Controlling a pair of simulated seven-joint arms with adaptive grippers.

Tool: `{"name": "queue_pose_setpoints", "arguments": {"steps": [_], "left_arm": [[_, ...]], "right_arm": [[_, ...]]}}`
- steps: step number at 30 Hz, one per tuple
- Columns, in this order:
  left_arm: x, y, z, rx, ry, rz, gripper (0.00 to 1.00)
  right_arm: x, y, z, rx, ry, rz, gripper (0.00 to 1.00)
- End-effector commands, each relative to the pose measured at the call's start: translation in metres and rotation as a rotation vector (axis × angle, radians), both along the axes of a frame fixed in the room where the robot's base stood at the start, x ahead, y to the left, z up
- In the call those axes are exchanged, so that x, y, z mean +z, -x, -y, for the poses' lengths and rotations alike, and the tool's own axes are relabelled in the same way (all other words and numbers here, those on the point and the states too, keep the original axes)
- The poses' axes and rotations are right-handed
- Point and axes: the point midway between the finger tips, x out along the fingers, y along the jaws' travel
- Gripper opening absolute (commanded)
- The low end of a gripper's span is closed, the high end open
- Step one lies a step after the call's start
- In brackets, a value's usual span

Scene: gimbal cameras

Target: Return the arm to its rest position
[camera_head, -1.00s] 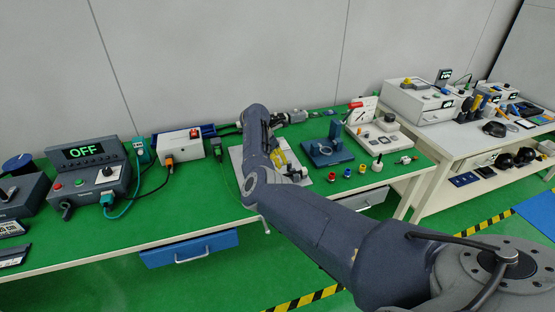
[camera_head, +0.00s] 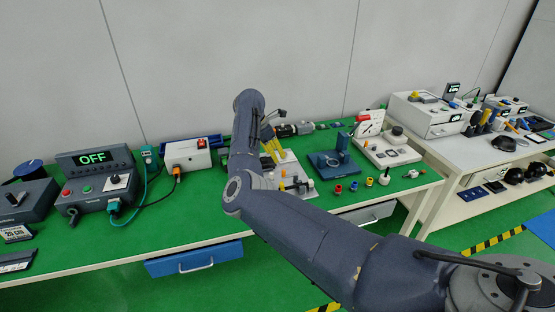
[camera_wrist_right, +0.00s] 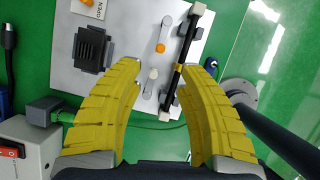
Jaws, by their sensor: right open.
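My right arm (camera_head: 310,235) reaches in from the lower right of the head view over the green bench. Its gripper (camera_head: 268,140) has yellow fingers and hangs above a grey-white plate (camera_head: 308,190). In the right wrist view the gripper (camera_wrist_right: 168,85) is open, with its yellow fingers spread apart and nothing held between them. Below the fingers, the plate (camera_wrist_right: 140,42) carries a black bar (camera_wrist_right: 186,50) with pale ends, an orange knob (camera_wrist_right: 160,48) and a dark ribbed block (camera_wrist_right: 91,50). My left gripper does not show.
A control box with an "OFF" display (camera_head: 95,158) and a white box with a red switch (camera_head: 188,154) stand left of the arm. A blue fixture (camera_head: 330,162) and several small coloured parts lie to its right. A second table (camera_head: 480,145) stands farther right.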

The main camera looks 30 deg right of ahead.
Motion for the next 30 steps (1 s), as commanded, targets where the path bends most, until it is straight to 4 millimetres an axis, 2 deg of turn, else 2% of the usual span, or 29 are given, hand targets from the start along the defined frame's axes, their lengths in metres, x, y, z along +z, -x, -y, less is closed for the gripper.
{"name": "queue_pose_setpoints", "arguments": {"steps": [6, 18, 21, 23, 26, 30], "left_arm": [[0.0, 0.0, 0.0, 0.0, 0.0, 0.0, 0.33], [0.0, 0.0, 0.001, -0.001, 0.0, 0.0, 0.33], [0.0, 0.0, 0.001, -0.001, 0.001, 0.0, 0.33], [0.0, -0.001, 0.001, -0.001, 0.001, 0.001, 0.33], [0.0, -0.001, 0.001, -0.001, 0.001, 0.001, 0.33], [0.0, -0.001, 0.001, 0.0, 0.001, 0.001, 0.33]], "right_arm": [[0.009, 0.0, -0.003, -0.001, -0.001, 0.0, 0.38], [0.009, 0.0, -0.003, 0.0, -0.001, 0.0, 0.38], [0.007, 0.002, 0.002, 0.003, 0.017, -0.005, 0.38], [0.005, 0.006, 0.012, 0.011, 0.054, -0.014, 0.38], [0.002, 0.019, 0.045, 0.038, 0.179, -0.046, 0.38], [0.01, 0.049, 0.114, 0.127, 0.484, -0.149, 0.38]]}}
